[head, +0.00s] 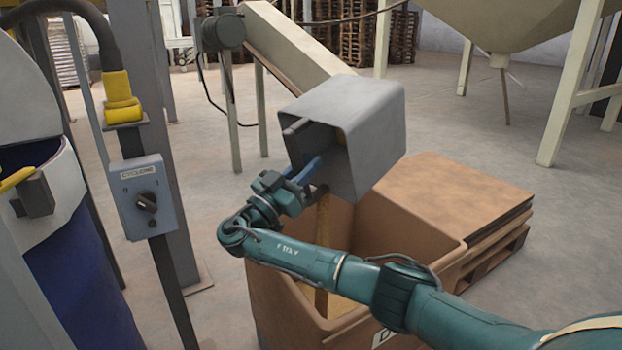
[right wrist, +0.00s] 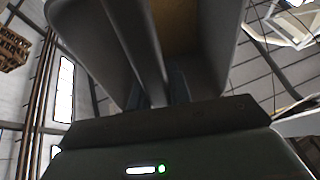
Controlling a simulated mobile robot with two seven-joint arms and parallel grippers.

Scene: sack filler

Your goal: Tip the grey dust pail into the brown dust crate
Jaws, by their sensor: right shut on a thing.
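The grey dust pail (head: 365,140) is tipped on its side above the brown dust crate (head: 405,235). My right gripper (head: 308,175) is shut on the pail's handle at its open side. A thin tan stream of dust (head: 323,245) falls from the pail into the crate. Tan dust (head: 343,305) lies in the crate's bottom. In the right wrist view the pail (right wrist: 215,60) fills the upper middle, with its grey handle (right wrist: 135,45) running down to the jaws and some tan dust inside. My left gripper is not in view.
A brown lid or closed box top (head: 455,195) lies behind the crate on a pallet. A control box (head: 147,198) on a post stands at left, near a blue drum (head: 75,245). A sloping conveyor (head: 295,45) stands behind the pail.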

